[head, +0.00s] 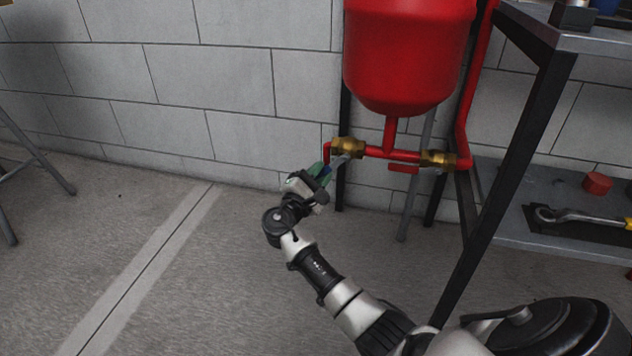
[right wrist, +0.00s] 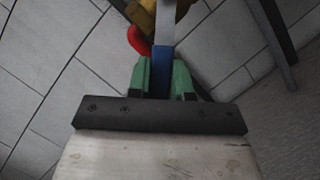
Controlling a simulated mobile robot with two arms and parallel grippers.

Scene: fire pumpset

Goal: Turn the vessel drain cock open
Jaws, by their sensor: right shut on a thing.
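The red vessel (head: 410,45) hangs over a red pipe that carries a brass cock at its left end (head: 348,146). This cock has a metal lever (head: 341,161) that slants down and left to my right gripper (head: 323,172). In the right wrist view, the gripper's green fingers (right wrist: 163,84) are shut on the lever's blue sleeve (right wrist: 161,63). Beyond it show the bare metal of the lever (right wrist: 167,22), part of the brass body (right wrist: 144,14) and a red pipe bend (right wrist: 137,40). My left gripper is out of view.
A second brass valve (head: 438,160) with a red handle (head: 403,169) sits on the right of the pipe. A dark-legged shelf unit (head: 515,150) stands at right, holding a wrench (head: 575,216) and a red cap (head: 597,183).

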